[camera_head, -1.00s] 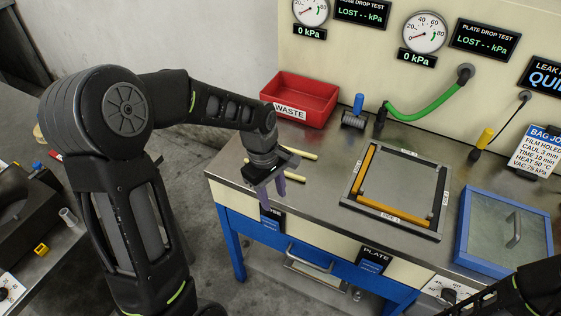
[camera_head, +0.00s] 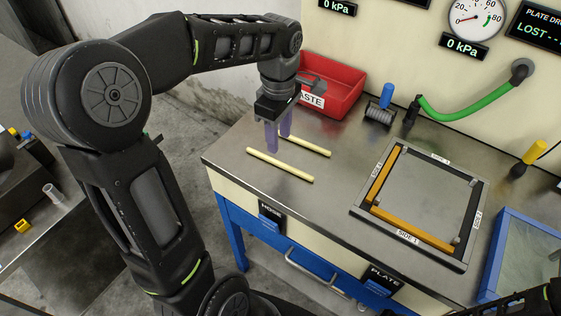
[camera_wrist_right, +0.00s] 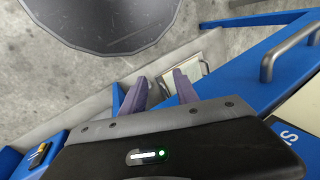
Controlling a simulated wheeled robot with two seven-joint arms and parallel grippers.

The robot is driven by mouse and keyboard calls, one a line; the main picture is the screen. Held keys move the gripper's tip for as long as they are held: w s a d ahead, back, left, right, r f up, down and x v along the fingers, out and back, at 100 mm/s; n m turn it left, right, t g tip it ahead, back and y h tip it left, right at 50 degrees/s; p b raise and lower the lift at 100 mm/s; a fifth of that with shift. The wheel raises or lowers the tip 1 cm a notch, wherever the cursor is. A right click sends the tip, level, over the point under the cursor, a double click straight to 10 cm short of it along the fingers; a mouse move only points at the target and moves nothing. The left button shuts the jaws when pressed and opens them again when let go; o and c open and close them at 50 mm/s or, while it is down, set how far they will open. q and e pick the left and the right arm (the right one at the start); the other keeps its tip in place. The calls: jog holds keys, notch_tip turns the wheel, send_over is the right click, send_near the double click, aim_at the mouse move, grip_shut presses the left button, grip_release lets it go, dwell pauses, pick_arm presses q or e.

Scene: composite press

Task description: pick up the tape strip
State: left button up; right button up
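Two pale yellow strips lie on the steel bench: a near strip (camera_head: 280,165) and a far strip (camera_head: 312,147). They look like the tape strips. I cannot tell the height of the fingertips above the bench. My right gripper (camera_wrist_right: 160,88) is open and empty in the right wrist view, over the floor by the bench's blue frame.
A square plate frame (camera_head: 472,250) has orange strips on its left and front sides. A blue-framed lid (camera_head: 493,258) is at right. Bare steel lies between strips and frame.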

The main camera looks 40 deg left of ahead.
aim_at(279, 162)
pick_arm(q)
jog(key=shift+f, duration=1.25)
jog(key=shift+f, duration=0.1)
notch_tip(279, 162, down, 5)
jog(key=shift+s+d+f+p, duration=0.1)
jog(key=shift+p, duration=0.45)
jog(key=shift+c, duration=0.4)
grip_shut()
